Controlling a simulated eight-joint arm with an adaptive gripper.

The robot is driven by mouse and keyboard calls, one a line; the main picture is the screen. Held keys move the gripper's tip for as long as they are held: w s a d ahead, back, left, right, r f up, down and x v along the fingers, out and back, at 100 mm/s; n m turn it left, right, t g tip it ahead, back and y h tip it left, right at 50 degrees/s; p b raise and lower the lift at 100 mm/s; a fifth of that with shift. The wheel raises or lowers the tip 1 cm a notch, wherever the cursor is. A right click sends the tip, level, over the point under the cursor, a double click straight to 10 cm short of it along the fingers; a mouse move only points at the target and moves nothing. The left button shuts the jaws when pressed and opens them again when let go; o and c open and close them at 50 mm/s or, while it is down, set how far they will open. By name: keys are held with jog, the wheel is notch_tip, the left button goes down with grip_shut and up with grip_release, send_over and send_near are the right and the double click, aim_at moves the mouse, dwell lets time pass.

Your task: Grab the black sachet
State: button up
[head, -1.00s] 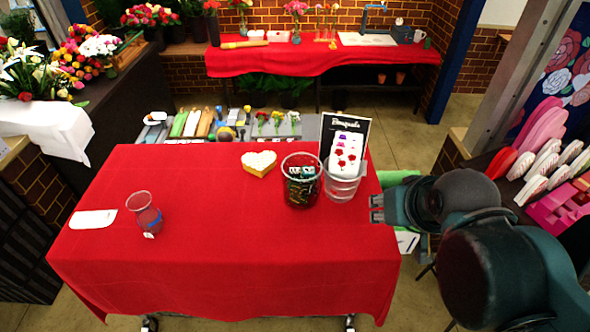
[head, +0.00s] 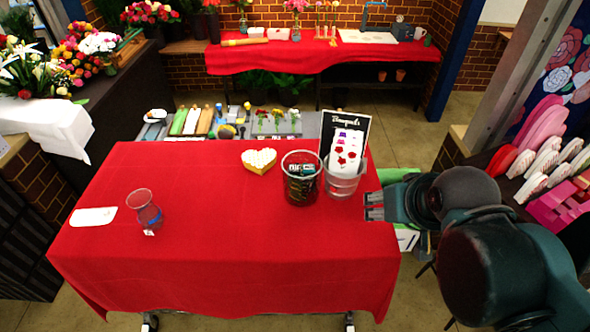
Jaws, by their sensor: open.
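A dark, see-through bucket (head: 301,190) stands on the red table, toward its back right. Small dark packets with pale and green marks (head: 301,169) show inside it; I cannot tell for sure which one is the black sachet. My gripper (head: 368,206) is at the table's right edge, to the right of and a little in front of the bucket. Its fingers point left, and it is open, with nothing visible between them.
A heart-shaped box (head: 259,161) is left of the buckets. A glass vase (head: 146,212) and white card (head: 93,217) sit far left. The table's front is clear.

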jog(key=shift+w+r, duration=0.1)
jog(key=shift+w, duration=0.05)
jog(key=m+g, duration=0.7)
jog(key=m, duration=1.1)
send_over(299, 168)
notch_tip(299, 168, down, 8)
jog(key=shift+a+f, duration=0.1)
jog(key=shift+f, duration=1.3)
